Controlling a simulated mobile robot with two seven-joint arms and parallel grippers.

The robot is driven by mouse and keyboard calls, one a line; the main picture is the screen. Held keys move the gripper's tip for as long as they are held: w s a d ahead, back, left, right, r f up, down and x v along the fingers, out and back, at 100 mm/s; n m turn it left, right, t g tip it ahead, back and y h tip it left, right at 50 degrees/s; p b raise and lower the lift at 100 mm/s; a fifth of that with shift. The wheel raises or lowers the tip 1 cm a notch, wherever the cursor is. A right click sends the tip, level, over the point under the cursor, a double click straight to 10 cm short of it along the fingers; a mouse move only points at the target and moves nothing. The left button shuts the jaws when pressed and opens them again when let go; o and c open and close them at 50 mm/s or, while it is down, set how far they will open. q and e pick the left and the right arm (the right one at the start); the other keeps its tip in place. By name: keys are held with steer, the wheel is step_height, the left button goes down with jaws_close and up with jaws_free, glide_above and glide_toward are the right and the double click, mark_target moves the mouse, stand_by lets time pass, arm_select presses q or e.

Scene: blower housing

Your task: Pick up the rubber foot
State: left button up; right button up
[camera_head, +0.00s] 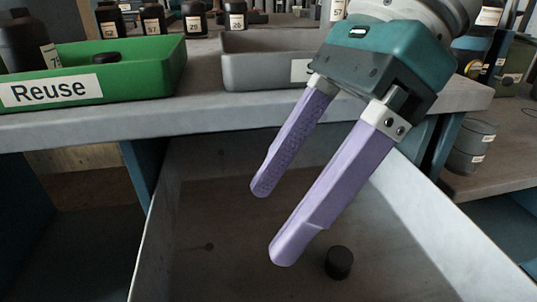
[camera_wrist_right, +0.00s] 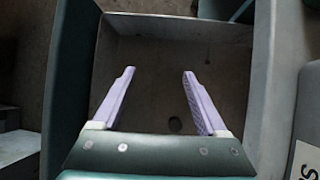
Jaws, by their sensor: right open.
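A short black cylinder, which looks like the rubber foot (camera_head: 339,262), sits on the floor of the open drawer (camera_head: 160,215), at the lower right of the head view. My right gripper (camera_head: 270,222) is open and empty. Its two purple fingers point down into the drawer, above and to the left of the foot in the head view, apart from it. The right wrist view shows the fingers (camera_wrist_right: 157,72) spread over the drawer floor. A dark round spot shows low between them there; I cannot tell whether it is the foot. My left gripper is not in view.
A green "Reuse" tray (camera_head: 150,82) holding a small black round part (camera_head: 106,58) and a grey tray (camera_head: 262,80) stand on the bench above the drawer. Labelled black bottles stand behind. The drawer's side walls flank the gripper. Grey canisters (camera_head: 472,146) stand at the right.

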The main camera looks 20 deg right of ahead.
mark_target(341, 255)
steer(key=w+d+f+h+b, duration=0.15)
steer(key=d+f+h, duration=0.35)
steer(key=d, duration=0.5)
steer(key=f+b, duration=0.1)
steer(key=f, duration=0.2)
steer(key=f+b, duration=0.1)
steer(key=f, duration=0.2)
steer(key=f+b, duration=0.1)
steer(key=f, duration=0.2)
steer(key=shift+a+f, duration=0.15)
steer(key=shift+a, duration=0.25)
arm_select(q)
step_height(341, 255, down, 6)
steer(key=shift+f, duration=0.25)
arm_select(e)
steer(key=shift+c, duration=0.2)
jaws_close()
